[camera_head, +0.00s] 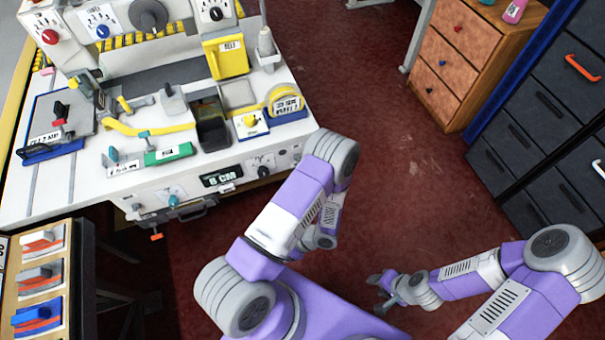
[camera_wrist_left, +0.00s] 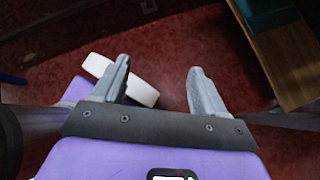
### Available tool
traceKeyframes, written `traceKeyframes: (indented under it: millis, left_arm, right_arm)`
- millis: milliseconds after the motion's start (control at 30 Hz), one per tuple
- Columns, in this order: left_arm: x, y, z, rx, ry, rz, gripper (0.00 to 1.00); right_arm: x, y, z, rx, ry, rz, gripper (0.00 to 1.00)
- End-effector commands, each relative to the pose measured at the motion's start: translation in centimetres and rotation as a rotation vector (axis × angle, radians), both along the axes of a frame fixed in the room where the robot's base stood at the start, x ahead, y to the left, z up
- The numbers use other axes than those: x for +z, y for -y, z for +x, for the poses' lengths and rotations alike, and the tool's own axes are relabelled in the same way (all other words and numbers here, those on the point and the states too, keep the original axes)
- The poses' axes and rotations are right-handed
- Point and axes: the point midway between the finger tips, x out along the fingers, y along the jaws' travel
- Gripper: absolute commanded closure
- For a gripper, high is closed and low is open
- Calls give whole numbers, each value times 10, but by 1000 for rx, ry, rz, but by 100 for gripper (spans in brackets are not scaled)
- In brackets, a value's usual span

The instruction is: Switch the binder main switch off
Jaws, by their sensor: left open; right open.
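I cannot tell which control is the binder main switch, as most labels are too small to read. The binding machine (camera_head: 140,190) at the left carries a red knob (camera_head: 48,37), a blue knob (camera_head: 102,30), a black dial (camera_head: 215,13), a teal knob (camera_head: 173,200) and a front dial (camera_head: 262,168). A side panel (camera_head: 70,245) at the lower left holds several lever switches, including a blue one (camera_head: 37,313). My left gripper (camera_wrist_left: 160,82) is open and empty; my own arm hides it in the head view. My right gripper (camera_head: 377,286) hangs low over the floor, away from the machine.
Red floor (camera_head: 400,180) lies open right of the machine. A wooden drawer unit (camera_head: 455,65) and dark cabinets (camera_head: 530,150) stand at the right. A yellow box (camera_head: 228,58) and a tape roll (camera_head: 285,104) sit on the machine. A white bar (camera_wrist_left: 105,70) shows behind my left fingers.

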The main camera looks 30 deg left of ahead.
Motion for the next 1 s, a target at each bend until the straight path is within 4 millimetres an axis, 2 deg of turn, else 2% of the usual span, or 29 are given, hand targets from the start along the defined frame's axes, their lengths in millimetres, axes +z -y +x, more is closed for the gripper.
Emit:
traceKeyframes:
  millis: [33, 100, 167, 200, 300, 400, 567, 1000]
  left_arm:
    - [-4, -19, 25, -171, 2, 102, 28]
    - [2, -38, 68, -403, 27, 247, 28]
    - [10, -43, 106, -582, 66, 363, 28]
    - [15, -41, 130, -689, 97, 432, 28]
    - [29, -27, 177, -904, 181, 574, 28]
    - [39, -10, 205, -1043, 251, 666, 28]
    - [47, -1, 225, -1127, 303, 723, 28]
    - [47, -49, 265, -1126, 304, 725, 28]
  right_arm:
    - [-7, 0, 0, 0, 0, 0, 57]
    - [-11, 0, 0, 0, 0, 0, 57]
    - [-15, 0, 0, 0, 0, 0, 57]
    - [-17, 0, 0, 0, 0, 0, 57]
    - [-21, 0, 0, 0, 0, 0, 57]
    - [-23, 0, 0, 0, 0, 0, 57]
    - [-25, 0, 0, 0, 0, 0, 57]
    - [-36, 0, 0, 0, 0, 0, 57]
